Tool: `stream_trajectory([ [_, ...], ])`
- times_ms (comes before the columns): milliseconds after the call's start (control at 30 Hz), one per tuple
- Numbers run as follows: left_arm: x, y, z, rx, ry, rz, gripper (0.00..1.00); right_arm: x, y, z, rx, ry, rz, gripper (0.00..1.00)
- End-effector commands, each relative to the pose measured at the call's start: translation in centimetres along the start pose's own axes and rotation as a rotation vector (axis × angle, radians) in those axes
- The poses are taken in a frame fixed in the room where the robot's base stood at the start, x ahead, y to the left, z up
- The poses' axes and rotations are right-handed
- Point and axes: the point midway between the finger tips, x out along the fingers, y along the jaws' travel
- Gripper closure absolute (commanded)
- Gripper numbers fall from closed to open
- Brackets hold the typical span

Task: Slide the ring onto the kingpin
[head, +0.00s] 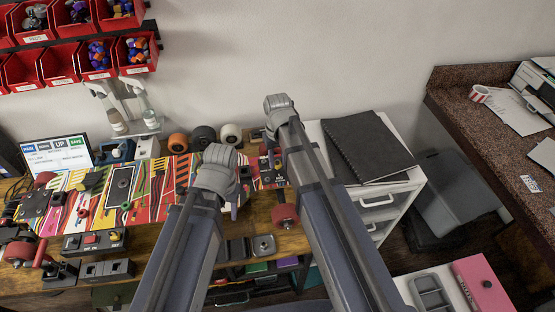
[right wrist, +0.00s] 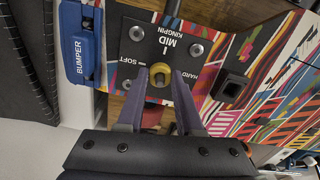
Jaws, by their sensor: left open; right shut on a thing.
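In the right wrist view a yellow ring (right wrist: 160,75) with a dark centre sits between the fingertips of my right gripper (right wrist: 159,73), which is shut on it. The ring is in front of a dark plate (right wrist: 168,47) marked "MID KINGPIN", with "SOFT" and "HARD" beside it. A dark rod (right wrist: 173,9) shows at the top edge; I cannot tell whether it is the kingpin, or whether the ring is around a pin. In the head view my right gripper (head: 268,153) is over the bench's right end, its tips mostly hidden. My left gripper (head: 236,207) is open, over the bench's front part.
A blue part marked "BUMPER" (right wrist: 80,45) lies beside the plate. A colourful striped board (head: 150,185) with tools and parts covers the bench. Wheels (head: 203,137) stand behind it. A red wheel (head: 285,216) is near my right forearm. A black notebook (head: 365,147) lies on the white cabinet.

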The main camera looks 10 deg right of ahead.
Motion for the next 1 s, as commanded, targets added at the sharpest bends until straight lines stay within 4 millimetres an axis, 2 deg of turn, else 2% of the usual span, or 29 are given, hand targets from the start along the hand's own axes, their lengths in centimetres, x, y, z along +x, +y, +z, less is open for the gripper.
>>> stream_trajectory([
  [500, 1.1, 0.1, -0.1, 0.0, 0.0, 0.0, 0.5, 1.1, 0.0, 0.0, 0.0, 0.0, 0.0, 1.0],
  [1000, 1.0, 0.1, -0.1, 0.0, 0.0, 0.0, 0.5, 1.0, 0.0, 0.0, 0.0, 0.0, 0.0, 1.0],
])
